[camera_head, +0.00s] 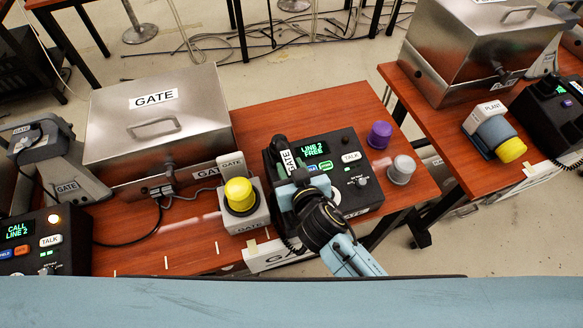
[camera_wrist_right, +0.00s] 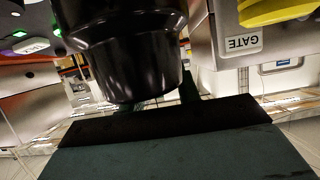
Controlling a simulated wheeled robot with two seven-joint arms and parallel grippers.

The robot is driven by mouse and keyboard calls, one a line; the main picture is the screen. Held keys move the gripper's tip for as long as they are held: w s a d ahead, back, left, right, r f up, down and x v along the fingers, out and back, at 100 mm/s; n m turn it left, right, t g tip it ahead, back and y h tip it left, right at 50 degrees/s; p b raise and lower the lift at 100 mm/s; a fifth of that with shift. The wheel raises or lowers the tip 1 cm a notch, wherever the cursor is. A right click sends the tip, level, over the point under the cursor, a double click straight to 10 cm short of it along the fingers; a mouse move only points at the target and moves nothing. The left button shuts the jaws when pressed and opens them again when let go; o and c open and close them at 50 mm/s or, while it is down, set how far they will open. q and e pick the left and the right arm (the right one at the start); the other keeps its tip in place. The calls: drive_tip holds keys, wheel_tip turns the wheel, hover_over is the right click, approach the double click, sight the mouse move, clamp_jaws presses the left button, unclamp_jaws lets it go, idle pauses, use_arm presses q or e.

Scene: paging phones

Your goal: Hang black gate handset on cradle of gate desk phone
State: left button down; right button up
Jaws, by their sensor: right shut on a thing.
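The gate desk phone (camera_head: 345,200) is a black console on the middle table, its screen reading LINE 2 FREE. The black gate handset (camera_head: 280,146) with a white GATE label lies along the console's left side; its lower part is hidden behind my right gripper (camera_head: 297,184). The right gripper is shut on the handset. In the right wrist view the dark, glossy end of the handset (camera_wrist_right: 125,50) fills the upper middle, above the dark finger. I cannot tell whether the handset touches the cradle, which is mostly covered. My left gripper is not in view.
A yellow button on a grey GATE box (camera_head: 258,218) stands just left of the phone. A steel GATE case (camera_head: 155,125) is behind it. Purple (camera_head: 380,134) and grey (camera_head: 401,169) knobs sit to the right. Another black console (camera_head: 40,248) is at far left.

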drive_tip(key=shift+f, duration=0.1)
drive_tip(key=o, duration=1.1)
drive_tip(key=shift+r, duration=0.25)
drive_tip(key=v, duration=1.2)
drive_tip(key=shift+f+p, duration=0.1)
drive_tip(key=shift+p, duration=0.3)
